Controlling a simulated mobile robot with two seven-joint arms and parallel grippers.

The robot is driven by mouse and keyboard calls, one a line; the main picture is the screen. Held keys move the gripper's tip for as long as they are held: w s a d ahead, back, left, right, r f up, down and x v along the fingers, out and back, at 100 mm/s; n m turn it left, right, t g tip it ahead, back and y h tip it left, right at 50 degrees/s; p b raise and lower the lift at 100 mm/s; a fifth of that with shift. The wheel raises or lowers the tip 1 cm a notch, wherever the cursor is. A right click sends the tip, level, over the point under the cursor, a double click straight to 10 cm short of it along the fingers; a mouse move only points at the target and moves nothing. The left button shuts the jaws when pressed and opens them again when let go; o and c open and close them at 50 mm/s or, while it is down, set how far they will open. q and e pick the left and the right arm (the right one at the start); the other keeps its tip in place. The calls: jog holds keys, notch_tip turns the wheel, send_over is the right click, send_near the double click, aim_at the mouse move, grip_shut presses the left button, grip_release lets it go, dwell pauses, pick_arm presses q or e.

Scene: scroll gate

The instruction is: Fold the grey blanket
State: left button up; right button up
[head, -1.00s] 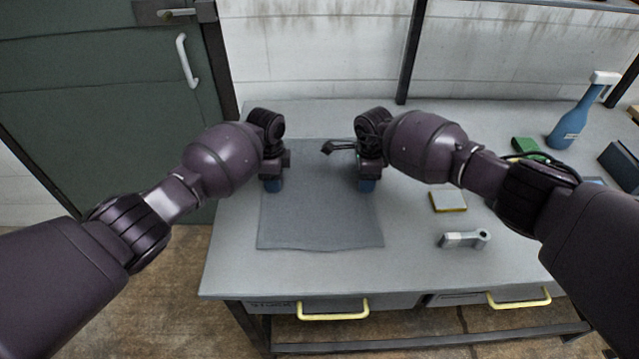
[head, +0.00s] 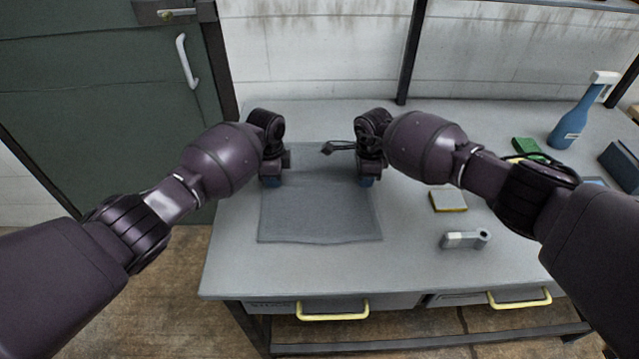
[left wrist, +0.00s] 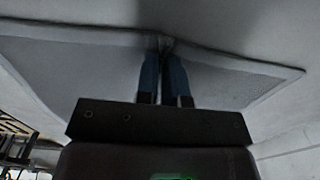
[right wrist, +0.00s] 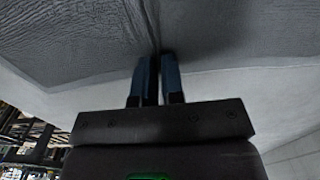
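The grey blanket (head: 318,215) lies spread on the grey workbench, roughly rectangular, its near edge a little short of the bench front. My left gripper (head: 271,183) points down at its left edge. My right gripper (head: 366,183) points down at its right edge. In the left wrist view the blue fingers (left wrist: 165,70) are close together, and the blanket (left wrist: 70,70) creases up between their tips. In the right wrist view the fingers (right wrist: 155,72) are also close together, with a dark crease of blanket (right wrist: 75,35) running into them. The grippers hide the fabric under them.
Right of the blanket are a yellow-and-white sponge (head: 448,201) and a grey handheld tool (head: 465,239). Further right are a green item (head: 527,146), a blue spray bottle (head: 572,125) and a dark box (head: 620,167). Bare bench (head: 310,268) shows in front of the blanket.

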pick_arm(q)
grip_shut()
pick_arm(e)
grip_shut()
